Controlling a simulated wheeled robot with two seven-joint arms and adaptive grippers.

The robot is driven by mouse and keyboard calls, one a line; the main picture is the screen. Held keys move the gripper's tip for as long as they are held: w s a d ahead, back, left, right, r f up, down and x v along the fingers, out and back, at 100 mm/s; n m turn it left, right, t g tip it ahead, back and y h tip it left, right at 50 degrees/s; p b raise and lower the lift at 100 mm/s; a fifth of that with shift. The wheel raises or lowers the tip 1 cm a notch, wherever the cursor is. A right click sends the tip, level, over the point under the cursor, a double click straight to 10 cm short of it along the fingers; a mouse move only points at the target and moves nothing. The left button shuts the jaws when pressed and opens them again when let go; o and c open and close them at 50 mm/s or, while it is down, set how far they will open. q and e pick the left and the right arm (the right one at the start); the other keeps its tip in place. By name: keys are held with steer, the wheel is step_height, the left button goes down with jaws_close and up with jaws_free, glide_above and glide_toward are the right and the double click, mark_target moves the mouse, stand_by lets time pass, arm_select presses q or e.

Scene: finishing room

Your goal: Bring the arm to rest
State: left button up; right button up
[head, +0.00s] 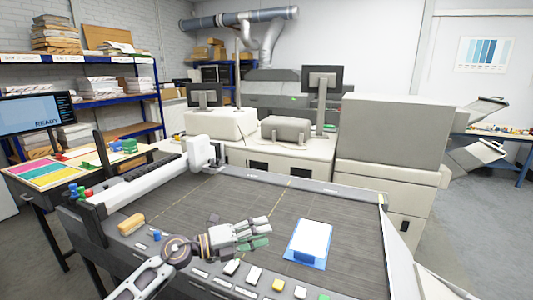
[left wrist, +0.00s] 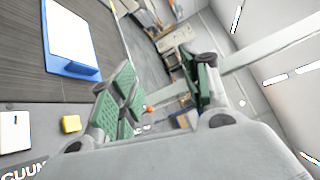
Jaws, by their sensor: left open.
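My left gripper (head: 263,232) is open and empty above the dark slatted table top (head: 345,215), near its front control edge. In the left wrist view its two green-padded fingers (left wrist: 158,85) stand apart with nothing between them. A blue board with a white sheet or stack on it (head: 312,238) lies on the table to the right of the gripper, apart from it. The same blue and white piece (left wrist: 70,35) shows at the upper left of the left wrist view. My right gripper is not in view.
A yellow-brown block (head: 131,223) and a small blue piece (head: 156,235) are on the table's left front. Buttons, one yellow (head: 278,285), line the front edge. A white beam (head: 140,190) crosses the left side. The table's right part is clear.

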arm_select(q)
steer(key=w+a+r+n+t+y, duration=0.1)
steer(key=a+n+t+y, duration=0.55)
steer(key=n, duration=0.45)
steer(key=w+a+n+t+y, duration=0.1)
steer(key=a+n+t+y, duration=0.5)
steer(key=n, duration=0.4)
steer(key=s+a+f+n+g+y, duration=0.3)
steer(key=s+a+f+n, duration=0.15)
steer(key=f, duration=0.25)
steer(key=s+a+f+n+g+y, duration=0.2)
steer(key=s+a+f+n+g, duration=0.1)
steer(key=f+n, duration=0.3)
steer(key=s+f+n+g+h, duration=0.1)
steer(key=s+f+g, duration=0.5)
steer(key=s, duration=0.5)
steer(key=s+f+g, duration=0.4)
steer(key=s+f, duration=0.3)
steer(key=s, duration=0.3)
step_height(320, 180, down, 33)
steer(key=s, duration=0.3)
steer(key=s+a+f+g, duration=0.1)
steer(key=s+a+f, duration=0.1)
steer(key=s+f, duration=0.8)
steer(key=s+a+f+g, duration=0.1)
steer(key=s+a+f, duration=0.1)
steer(key=s+f, duration=0.8)
steer(key=shift+s+a, duration=0.15)
steer(key=shift+s, duration=1)
